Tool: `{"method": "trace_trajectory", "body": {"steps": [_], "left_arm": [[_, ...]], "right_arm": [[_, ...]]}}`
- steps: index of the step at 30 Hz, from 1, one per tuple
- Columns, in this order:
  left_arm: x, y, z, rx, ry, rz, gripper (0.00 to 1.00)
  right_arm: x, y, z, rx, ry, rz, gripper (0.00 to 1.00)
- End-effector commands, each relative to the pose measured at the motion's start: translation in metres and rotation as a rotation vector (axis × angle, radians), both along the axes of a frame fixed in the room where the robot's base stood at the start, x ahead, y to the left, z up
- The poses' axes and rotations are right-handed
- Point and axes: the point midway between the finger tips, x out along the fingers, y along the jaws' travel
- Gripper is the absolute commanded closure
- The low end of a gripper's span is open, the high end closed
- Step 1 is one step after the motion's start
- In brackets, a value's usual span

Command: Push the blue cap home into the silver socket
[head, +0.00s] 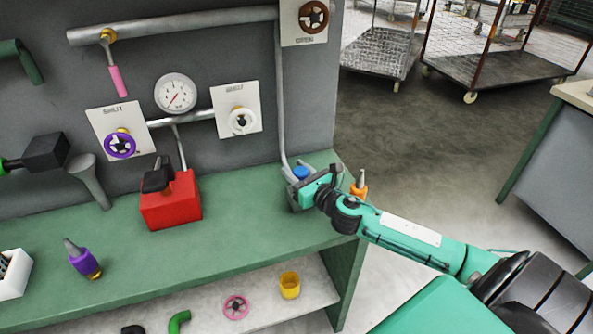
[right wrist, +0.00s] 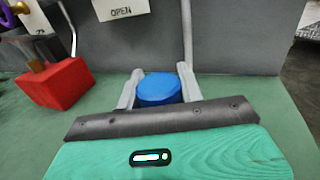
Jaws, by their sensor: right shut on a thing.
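The blue cap (head: 301,172) is at the right end of the green bench in the head view. My right gripper (head: 296,181) is shut around it. In the right wrist view the blue cap (right wrist: 158,89) sits between the two grey fingers of my right gripper (right wrist: 160,78), its round top showing. I cannot make out the silver socket in either view; the gripper hides what is under the cap, so I cannot tell whether the cap touches it. My left gripper is not in view.
A red box (head: 171,201) with a black handle stands left on the bench (head: 240,205). An orange bottle-like thing (head: 360,186) shows behind my right arm. A grey pipe (head: 281,100) runs down the wall near the cap.

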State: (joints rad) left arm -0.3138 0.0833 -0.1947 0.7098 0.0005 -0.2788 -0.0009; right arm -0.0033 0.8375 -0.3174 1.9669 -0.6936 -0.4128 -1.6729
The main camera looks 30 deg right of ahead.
Motion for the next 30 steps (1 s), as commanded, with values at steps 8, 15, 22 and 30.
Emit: {"method": "trace_trajectory", "body": {"steps": [8, 15, 22, 30], "left_arm": [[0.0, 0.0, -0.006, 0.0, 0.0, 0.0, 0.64], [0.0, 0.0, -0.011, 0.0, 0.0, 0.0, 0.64], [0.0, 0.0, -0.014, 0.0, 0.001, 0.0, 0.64], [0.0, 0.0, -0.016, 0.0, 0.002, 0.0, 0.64]], "right_arm": [[0.0, 0.0, -0.008, 0.001, -0.001, 0.0, 0.92], [0.0, 0.0, -0.014, 0.001, 0.0, 0.0, 0.92], [0.0, 0.0, -0.018, 0.0, 0.0, -0.001, 0.92], [0.0, -0.001, -0.02, -0.001, 0.001, -0.002, 0.41]]}}
